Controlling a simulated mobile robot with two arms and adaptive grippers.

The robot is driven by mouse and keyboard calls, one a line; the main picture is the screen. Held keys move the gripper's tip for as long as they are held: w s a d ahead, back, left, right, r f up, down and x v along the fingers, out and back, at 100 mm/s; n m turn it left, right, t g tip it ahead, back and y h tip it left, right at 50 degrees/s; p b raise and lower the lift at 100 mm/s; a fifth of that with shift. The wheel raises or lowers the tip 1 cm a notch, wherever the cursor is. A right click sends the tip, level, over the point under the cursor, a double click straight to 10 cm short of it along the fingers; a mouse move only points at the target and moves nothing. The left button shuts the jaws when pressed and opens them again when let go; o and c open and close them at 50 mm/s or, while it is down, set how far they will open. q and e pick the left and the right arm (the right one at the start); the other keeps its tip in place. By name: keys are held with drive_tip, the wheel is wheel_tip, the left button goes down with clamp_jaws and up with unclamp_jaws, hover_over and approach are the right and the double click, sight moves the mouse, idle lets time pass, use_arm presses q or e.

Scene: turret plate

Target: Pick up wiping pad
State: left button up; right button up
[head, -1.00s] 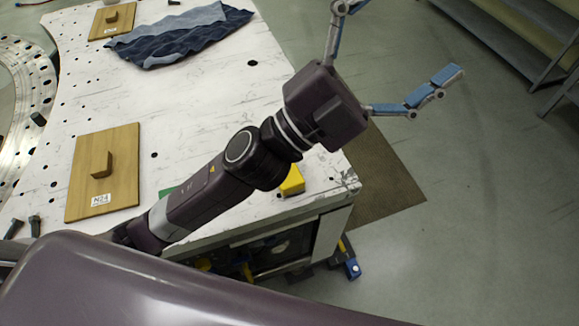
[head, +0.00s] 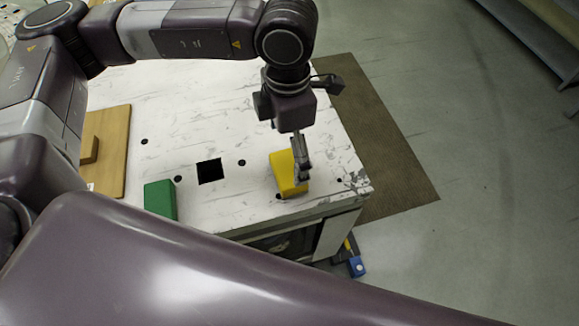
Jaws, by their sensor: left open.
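A yellow block (head: 282,174), which looks like the wiping pad, lies on the white table near its front right corner. My left gripper (head: 302,172) points down right at the block, with its fingers overlapping the block's right side. It is open; the fingers are seen edge-on, so I cannot tell whether they touch or straddle the block. My right gripper is not in view.
A green block (head: 160,198) stands at the table's front edge, left of a black square (head: 210,171) on the tabletop. A wooden board with a handle (head: 115,150) lies further left, partly behind my arm. The white table (head: 225,100) has small holes.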

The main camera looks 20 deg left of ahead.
sight(288, 167)
use_arm(q)
drive_tip(key=shift+s+f+p, duration=0.15)
drive_tip(key=shift+f+p, duration=0.25)
drive_tip(key=shift+f, duration=0.45)
wheel_tip(288, 167, down, 4)
drive_tip(key=p, duration=0.2)
drive_tip(key=shift+f+p, duration=0.25)
drive_tip(key=shift+p, duration=0.05)
drive_tip(key=shift+f, duration=0.4)
drive_tip(key=shift+c, duration=0.2)
drive_tip(key=c, duration=1.2)
drive_tip(key=shift+r, duration=0.1)
drive_tip(key=shift+c, duration=0.3)
